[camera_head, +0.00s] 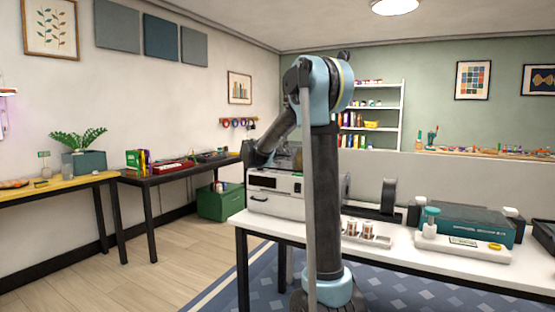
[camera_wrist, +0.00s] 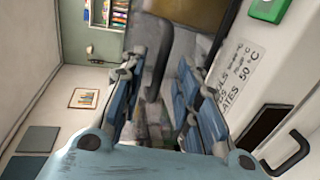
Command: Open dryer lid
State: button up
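The dryer (camera_head: 275,204) is a white box with a small display, standing at the left end of the white table, partly behind my arm. A dark, see-through lid (camera_head: 288,157) shows on top of it; whether it is fully down is hard to tell. In the wrist view the dryer's white front (camera_wrist: 230,75) fills the right side, with printed lettering. A dark curved handle (camera_wrist: 153,85) lies between the fingers of my gripper (camera_wrist: 158,68). The fingers are open, apart on either side of it, with no clear contact.
A spool tray (camera_head: 366,234), a dark stand (camera_head: 388,196) and a teal-lidded machine (camera_head: 465,226) stand along the white table (camera_head: 420,262), right of the dryer. A dark side table (camera_head: 180,168) and green box (camera_head: 220,203) are farther left. The floor between is clear.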

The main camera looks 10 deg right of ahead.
grip_shut()
dwell(0.3)
